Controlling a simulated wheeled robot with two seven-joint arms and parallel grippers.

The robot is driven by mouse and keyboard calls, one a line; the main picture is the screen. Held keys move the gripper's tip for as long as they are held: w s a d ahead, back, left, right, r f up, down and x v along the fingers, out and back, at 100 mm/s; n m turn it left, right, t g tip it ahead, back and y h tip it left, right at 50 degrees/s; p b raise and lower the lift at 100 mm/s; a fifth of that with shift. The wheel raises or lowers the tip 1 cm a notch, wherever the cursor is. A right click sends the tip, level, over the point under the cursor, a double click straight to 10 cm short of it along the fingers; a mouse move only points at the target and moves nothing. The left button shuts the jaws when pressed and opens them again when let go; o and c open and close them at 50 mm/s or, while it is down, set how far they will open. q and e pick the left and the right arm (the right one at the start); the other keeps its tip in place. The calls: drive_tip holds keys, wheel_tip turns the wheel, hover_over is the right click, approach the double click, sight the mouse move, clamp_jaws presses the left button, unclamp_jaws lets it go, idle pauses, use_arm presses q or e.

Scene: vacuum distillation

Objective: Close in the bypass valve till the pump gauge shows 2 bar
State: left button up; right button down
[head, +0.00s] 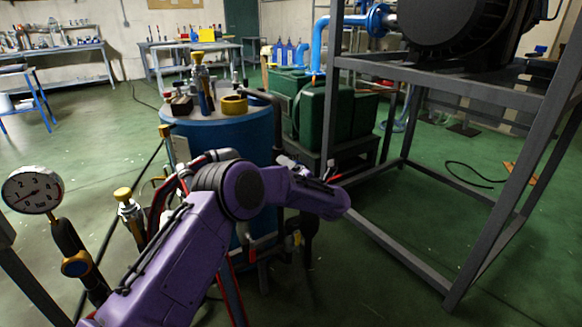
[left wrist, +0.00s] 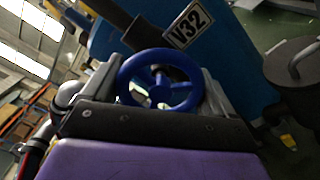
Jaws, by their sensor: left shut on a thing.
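A blue spoked handwheel (left wrist: 130,72) is in the middle of the left wrist view, beside a plate marked V32 (left wrist: 187,24). My left gripper (left wrist: 158,88) is shut on this handwheel, with one dark finger on each side. In the head view my purple left arm reaches in from the lower left, past the blue drum; its wrist hides the wheel and the fingertips. A round white pressure gauge (head: 33,190) stands at the far left on a dark stem. Its needle points toward the lower left; the exact reading is too small to tell. My right gripper is not in view.
A blue drum (head: 222,135) with tools on its top stands behind my arm. A dark metal frame (head: 480,90) carrying a big black machine fills the right. Green containers (head: 322,110) stand behind. A yellow-capped fitting (head: 124,195) is left of my arm. Green floor is open at left.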

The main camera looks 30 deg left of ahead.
use_arm(q)
drive_tip(key=shift+m+p, duration=0.5)
drive_tip(key=shift+m, duration=0.5)
drive_tip(key=shift+f, duration=0.1)
drive_tip(key=o, duration=0.8)
drive_tip(key=p+v, duration=0.1)
drive_tip(key=v, duration=0.9)
drive_tip(key=shift+s+d, duration=0.15)
drive_tip(key=shift+d, duration=0.15)
